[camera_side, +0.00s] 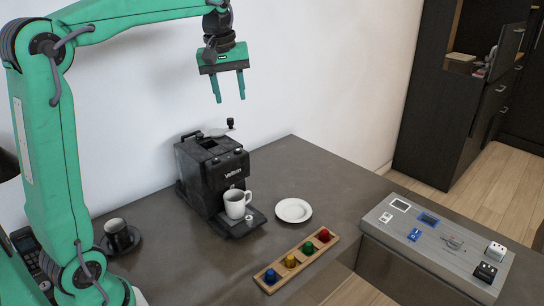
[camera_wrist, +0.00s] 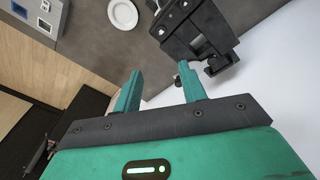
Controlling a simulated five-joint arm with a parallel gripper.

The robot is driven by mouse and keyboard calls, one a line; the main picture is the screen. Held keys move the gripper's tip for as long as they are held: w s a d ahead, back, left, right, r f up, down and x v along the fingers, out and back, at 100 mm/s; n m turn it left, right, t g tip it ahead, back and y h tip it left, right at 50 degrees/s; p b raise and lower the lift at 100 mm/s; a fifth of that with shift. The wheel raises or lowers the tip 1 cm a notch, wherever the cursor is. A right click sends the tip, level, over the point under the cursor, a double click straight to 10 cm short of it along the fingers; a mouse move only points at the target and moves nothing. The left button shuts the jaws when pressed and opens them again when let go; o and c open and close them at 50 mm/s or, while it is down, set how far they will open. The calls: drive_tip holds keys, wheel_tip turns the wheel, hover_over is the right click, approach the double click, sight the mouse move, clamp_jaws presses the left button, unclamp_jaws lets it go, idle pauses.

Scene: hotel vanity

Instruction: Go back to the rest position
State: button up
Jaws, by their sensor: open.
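My gripper (camera_side: 230,89) is raised in the air above the black coffee machine (camera_side: 208,167) in the side view. Its two green fingers point down, stand apart and hold nothing. In the wrist view the gripper (camera_wrist: 160,82) also shows open and empty. The coffee machine stands on the grey counter near the wall, and a white cup (camera_side: 236,204) sits on its front tray. Part of the machine shows in the wrist view (camera_wrist: 190,30), clear of the fingers.
A white saucer (camera_side: 293,210) lies right of the machine. A wooden strip (camera_side: 273,278) with several coloured capsules lies in front. A grey panel (camera_side: 450,268) with switches is at right.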

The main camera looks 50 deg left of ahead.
drive_tip(key=s+d+f+m+t, duration=0.1)
drive_tip(key=s+d+f+m, duration=0.4)
drive_tip(key=s, duration=0.5)
drive_tip(key=s+d+f+m+t, duration=0.2)
drive_tip(key=s+d+f+m, duration=0.3)
drive_tip(key=s, duration=0.4)
drive_tip(key=shift+s+d+f+m+t+h, duration=0.35)
drive_tip(key=shift+d+f+m, duration=0.1)
drive_tip(key=shift+d, duration=0.4)
